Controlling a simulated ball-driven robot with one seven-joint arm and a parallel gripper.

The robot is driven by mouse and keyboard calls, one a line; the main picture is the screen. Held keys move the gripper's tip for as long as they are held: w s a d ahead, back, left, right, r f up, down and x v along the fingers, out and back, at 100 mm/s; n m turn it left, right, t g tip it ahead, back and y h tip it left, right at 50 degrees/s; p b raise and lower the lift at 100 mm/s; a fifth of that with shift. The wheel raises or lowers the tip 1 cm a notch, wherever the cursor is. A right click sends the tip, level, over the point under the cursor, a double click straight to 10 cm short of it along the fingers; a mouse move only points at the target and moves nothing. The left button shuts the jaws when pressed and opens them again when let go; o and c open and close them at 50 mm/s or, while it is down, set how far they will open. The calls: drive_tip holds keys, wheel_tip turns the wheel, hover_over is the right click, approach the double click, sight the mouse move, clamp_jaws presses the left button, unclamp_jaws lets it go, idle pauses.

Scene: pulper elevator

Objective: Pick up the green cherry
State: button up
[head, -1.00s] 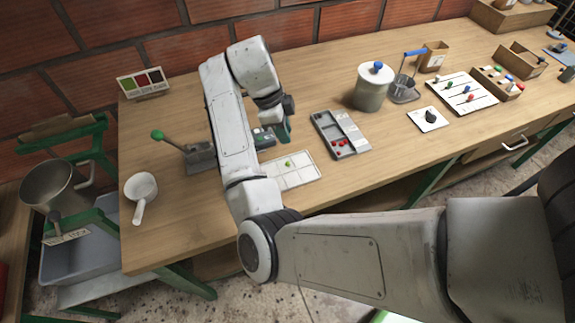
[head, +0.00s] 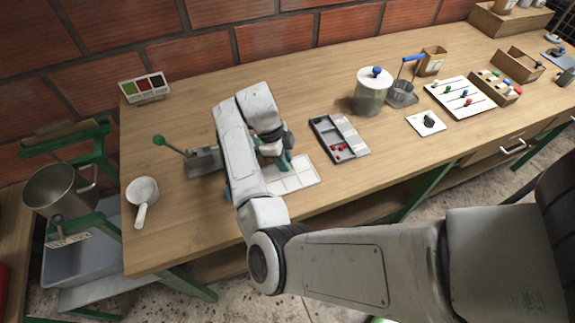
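My gripper (head: 284,162) points down over the back part of a white sectioned tray (head: 300,180) on the wooden bench. The green cherry is not visible now; my gripper covers the spot on the tray where a small green cherry showed before. I cannot tell whether the fingers are open or shut, or whether they touch the cherry. My arm also hides the left part of the tray.
A grey compartment tray (head: 323,127) with red cherries stands close to the right. A green-knobbed lever device (head: 203,162) and a white scoop (head: 142,189) are on the left. A lidded jar (head: 370,97) stands behind right. The bench (head: 225,87) is clear at the back.

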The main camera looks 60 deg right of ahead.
drive_tip(key=shift+s+f, duration=0.15)
drive_tip(key=shift+f, duration=0.4)
clamp_jaws()
